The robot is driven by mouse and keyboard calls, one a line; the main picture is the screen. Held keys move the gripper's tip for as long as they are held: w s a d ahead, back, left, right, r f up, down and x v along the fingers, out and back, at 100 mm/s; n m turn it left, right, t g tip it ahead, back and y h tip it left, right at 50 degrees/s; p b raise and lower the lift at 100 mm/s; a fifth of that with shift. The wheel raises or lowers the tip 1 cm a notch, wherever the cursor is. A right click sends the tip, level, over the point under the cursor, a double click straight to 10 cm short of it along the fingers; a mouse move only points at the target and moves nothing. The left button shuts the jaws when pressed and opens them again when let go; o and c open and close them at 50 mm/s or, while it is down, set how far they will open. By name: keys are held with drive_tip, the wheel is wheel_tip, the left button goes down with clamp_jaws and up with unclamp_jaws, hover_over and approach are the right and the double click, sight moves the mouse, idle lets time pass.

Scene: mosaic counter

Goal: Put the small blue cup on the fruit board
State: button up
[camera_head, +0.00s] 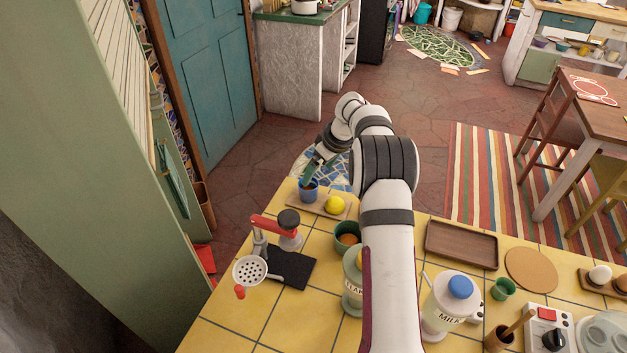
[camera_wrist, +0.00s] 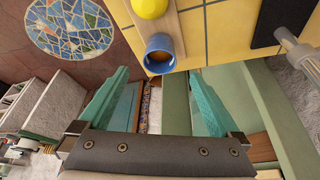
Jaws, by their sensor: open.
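The small blue cup (camera_head: 308,192) stands upright at the left end of the wooden fruit board (camera_head: 323,212), beside a yellow lemon (camera_head: 335,205). In the wrist view the cup (camera_wrist: 159,65) shows its brown inside, at the end of the board (camera_wrist: 186,30) near the lemon (camera_wrist: 150,6). My gripper (camera_head: 311,174) is at the cup's rim in the head view. In the wrist view its teal fingers (camera_wrist: 158,78) are spread wide, with the cup ahead between their tips and a gap on each side. Nothing is held. Whether a finger touches the cup, I cannot tell.
A lever press (camera_head: 275,228) and black mat (camera_head: 289,267) are left on the yellow tiled counter. A green pot (camera_head: 347,238) and labelled jars (camera_head: 449,305) stand near my arm. An empty brown tray (camera_head: 461,245) is to the right. The board is near the counter's far edge.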

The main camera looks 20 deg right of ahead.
drive_tip(key=w+a+r+m+t+h, duration=0.1)
drive_tip(key=w+a+r+m+t, duration=0.2)
drive_tip(key=r, duration=0.8)
drive_tip(key=w+a+r+t+h, duration=0.1)
drive_tip(key=a+r+t, duration=0.3)
drive_tip(key=r, duration=0.6)
drive_tip(key=s+d+r+m+t+h, duration=0.1)
drive_tip(key=s+d+r+m+h, duration=0.25)
drive_tip(key=s, duration=0.25)
drive_tip(key=s+a+f+m+g, duration=0.2)
drive_tip(key=s+a+f+g, duration=0.15)
drive_tip(key=s, duration=0.65)
drive_tip(key=s+a+f+m+g+y, duration=0.15)
drive_tip(key=s+f, duration=0.25)
drive_tip(key=s, duration=0.5)
drive_tip(key=s+a+f+m+g, duration=0.1)
drive_tip(key=s+a+f+g, duration=0.25)
drive_tip(key=s, duration=0.65)
drive_tip(key=s+a+f+g+y, duration=0.3)
drive_tip(key=s+a+y, duration=0.1)
drive_tip(key=s+a, duration=0.6)
drive_tip(key=shift+s+f+n+g, duration=0.2)
drive_tip(key=shift+s+n+g, duration=0.2)
drive_tip(key=shift+s, duration=0.5)
